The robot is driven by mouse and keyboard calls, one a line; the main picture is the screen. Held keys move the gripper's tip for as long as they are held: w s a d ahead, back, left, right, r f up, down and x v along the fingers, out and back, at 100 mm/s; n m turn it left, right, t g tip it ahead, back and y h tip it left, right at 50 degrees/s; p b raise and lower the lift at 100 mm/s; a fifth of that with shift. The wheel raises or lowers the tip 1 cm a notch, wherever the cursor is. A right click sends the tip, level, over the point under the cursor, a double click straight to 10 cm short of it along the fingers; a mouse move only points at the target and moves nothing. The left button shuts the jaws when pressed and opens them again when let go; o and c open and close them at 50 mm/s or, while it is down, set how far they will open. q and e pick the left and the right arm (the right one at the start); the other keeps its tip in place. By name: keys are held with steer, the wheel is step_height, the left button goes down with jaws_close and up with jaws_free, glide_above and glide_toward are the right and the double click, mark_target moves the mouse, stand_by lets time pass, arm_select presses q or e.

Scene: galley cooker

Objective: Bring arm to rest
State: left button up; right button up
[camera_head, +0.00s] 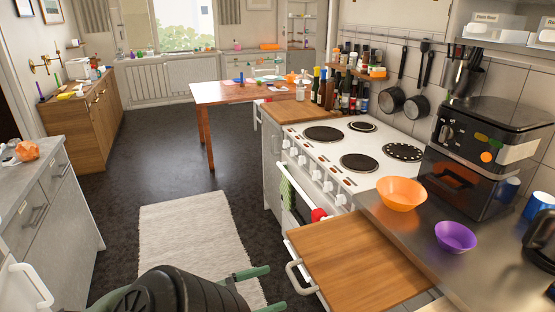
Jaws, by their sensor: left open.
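My left gripper (266,290) shows at the bottom edge, left of centre, with a dark rounded body and two green fingers pointing right. The fingers are apart with nothing between them, so it is open and empty. It hangs over the pale rug, left of the pull-out wooden board (352,262). The lower part of my left arm is cut off by the frame edge. My right gripper does not show.
The white cooker (345,178) has several dark hotplates. An orange bowl (401,194) and a purple bowl (455,237) stand on the steel counter by a black appliance (485,150). A grey cabinet (55,215) stands left. Floor around the rug (190,235) is clear.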

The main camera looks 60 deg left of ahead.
arm_select(q)
steer(key=s+d+f+n+g+y, duration=0.1)
steer(key=s+d+f+g, duration=0.15)
steer(key=f, duration=0.75)
steer(key=s+d+f+n+g+y, duration=0.1)
steer(key=s+d+f+g, duration=0.15)
steer(key=f, duration=0.65)
steer(key=s+d+f+g+y, duration=0.2)
steer(key=f+g, duration=0.1)
steer(key=f, duration=0.7)
steer(key=s+d+f+m+g+h, duration=0.1)
steer(key=s+d+f+g, duration=0.3)
steer(key=d+f, duration=0.3)
steer(key=s+d+f+m+g+h, duration=0.1)
steer(key=s+d+f+g, duration=0.4)
steer(key=d, duration=0.7)
step_height(320, 180, down, 3)
steer(key=shift+s+d+f+m, duration=0.15)
steer(key=shift+s+d+m, duration=0.15)
steer(key=shift+s+m, duration=0.65)
steer(key=shift+s, duration=0.1)
